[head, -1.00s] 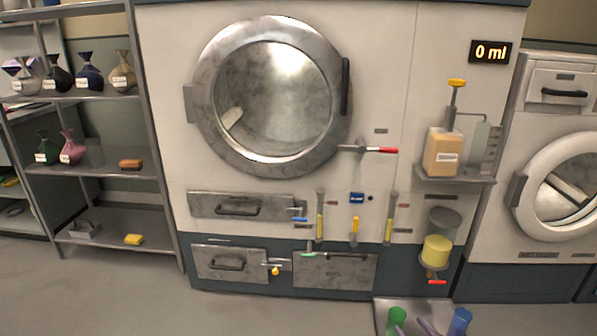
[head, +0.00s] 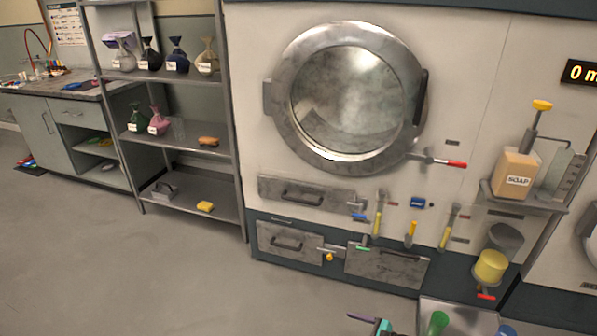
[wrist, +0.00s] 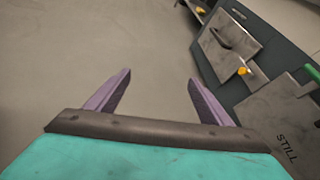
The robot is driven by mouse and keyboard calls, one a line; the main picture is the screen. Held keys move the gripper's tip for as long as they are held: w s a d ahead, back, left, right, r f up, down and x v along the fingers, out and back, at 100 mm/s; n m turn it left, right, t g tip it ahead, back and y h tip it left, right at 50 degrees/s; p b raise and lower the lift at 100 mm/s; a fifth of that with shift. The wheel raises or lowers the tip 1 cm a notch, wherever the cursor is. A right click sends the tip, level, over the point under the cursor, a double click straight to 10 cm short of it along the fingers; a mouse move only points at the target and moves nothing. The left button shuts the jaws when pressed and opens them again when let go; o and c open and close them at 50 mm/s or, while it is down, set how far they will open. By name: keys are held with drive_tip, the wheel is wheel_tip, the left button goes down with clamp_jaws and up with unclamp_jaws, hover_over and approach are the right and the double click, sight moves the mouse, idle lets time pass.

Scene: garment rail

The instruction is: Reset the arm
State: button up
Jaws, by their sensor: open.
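My gripper (wrist: 158,95) is open and empty in the wrist view, its two purple fingers spread wide over bare grey floor. The lower front of the large machine, with a small drawer (wrist: 230,45) and a panel marked STILL (wrist: 275,120), lies to the right of the fingers, apart from them. In the head view only part of my gripper (head: 366,321) shows at the bottom edge, in front of the machine (head: 470,60). The rest of my arm is out of view there.
A shelf rack (head: 190,150) with tied bags and a yellow sponge (head: 205,206) stands left of the machine. A soap pump bottle (head: 515,172) sits on a bracket at right. A floor tray (head: 462,312) holds a green cup (head: 437,323).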

drive_tip(key=s+a+r+n+g+h+p, duration=0.1)
drive_tip(key=s+a+r+n+g+p, duration=0.15)
drive_tip(key=s+a+n, duration=0.35)
drive_tip(key=s+a+r+n+g+h+p, duration=0.1)
drive_tip(key=s+a+n+g+p, duration=0.2)
drive_tip(key=s, duration=0.4)
drive_tip(key=s+a+r+n+g+p, duration=0.2)
drive_tip(key=s+a+n+g+p, duration=0.15)
drive_tip(key=s+a, duration=0.3)
drive_tip(key=s+d+r+n+g+h, duration=0.2)
drive_tip(key=s+d+n+g+h, duration=0.2)
drive_tip(key=s+d+n+h, duration=0.4)
drive_tip(key=s+d+n, duration=0.2)
drive_tip(key=s+d, duration=0.3)
drive_tip(key=d, duration=0.1)
drive_tip(key=shift+r+h+p, duration=0.3)
drive_tip(key=shift+r+h, duration=0.05)
drive_tip(key=shift+h, duration=0.05)
drive_tip(key=shift+s+a, duration=0.1)
drive_tip(key=shift+s, duration=0.05)
